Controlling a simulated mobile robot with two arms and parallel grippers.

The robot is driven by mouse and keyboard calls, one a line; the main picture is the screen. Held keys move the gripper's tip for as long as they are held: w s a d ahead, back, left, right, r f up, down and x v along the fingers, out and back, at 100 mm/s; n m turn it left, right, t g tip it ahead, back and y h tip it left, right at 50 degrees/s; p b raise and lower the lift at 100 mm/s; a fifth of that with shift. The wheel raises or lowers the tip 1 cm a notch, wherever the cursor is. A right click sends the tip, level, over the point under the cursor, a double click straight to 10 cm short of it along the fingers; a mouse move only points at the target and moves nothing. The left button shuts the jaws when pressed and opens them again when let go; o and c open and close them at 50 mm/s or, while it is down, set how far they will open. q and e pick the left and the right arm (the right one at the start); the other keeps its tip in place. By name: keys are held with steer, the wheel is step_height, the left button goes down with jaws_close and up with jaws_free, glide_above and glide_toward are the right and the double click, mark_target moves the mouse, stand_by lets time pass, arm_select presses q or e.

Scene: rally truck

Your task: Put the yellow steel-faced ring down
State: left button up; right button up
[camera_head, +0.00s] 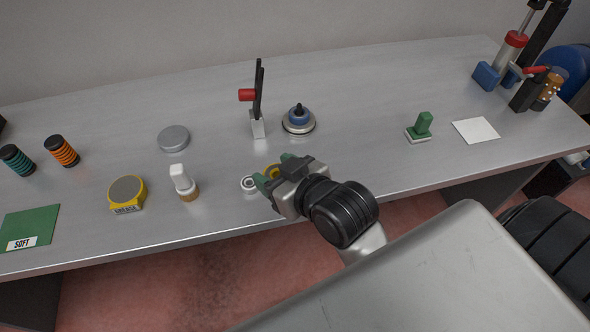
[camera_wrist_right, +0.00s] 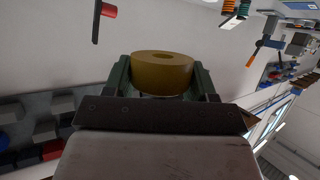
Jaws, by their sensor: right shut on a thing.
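The yellow ring (camera_head: 271,170) is between the fingers of my right gripper (camera_head: 275,171), over the front part of the grey table. In the right wrist view the ring (camera_wrist_right: 162,75) fills the gap between the two dark green fingers of the right gripper (camera_wrist_right: 162,78), and a small hole shows in its top. The right gripper is shut on it. The gripper partly hides the ring in the head view, and I cannot tell whether its underside touches the table. My left gripper is not in view.
A small grey-white ring (camera_head: 249,184) lies just left of the gripper. A red-handled clamp (camera_head: 257,115) and blue-topped piece (camera_head: 298,119) stand behind.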

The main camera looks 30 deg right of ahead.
steer(key=w+a+r+n+g+y, duration=0.3)
steer(key=a+r+n+y, duration=0.25)
steer(key=a, duration=0.25)
steer(key=shift+w+a+f+n+g+y, duration=0.2)
steer(key=shift+w+f+n+g+y, duration=0.4)
steer(key=shift+n+g, duration=0.9)
steer(key=shift+w+a+f+n+g+y, duration=0.25)
steer(key=shift+f+n+g+y, duration=0.6)
steer(key=shift+n+g, duration=0.65)
steer(key=shift+w+a+f+n+g+y, duration=0.2)
steer(key=shift+w+f+n+g+y, duration=0.4)
steer(key=shift+n+g, duration=0.9)
steer(key=shift+s, duration=0.15)
steer(key=shift+f, duration=0.15)
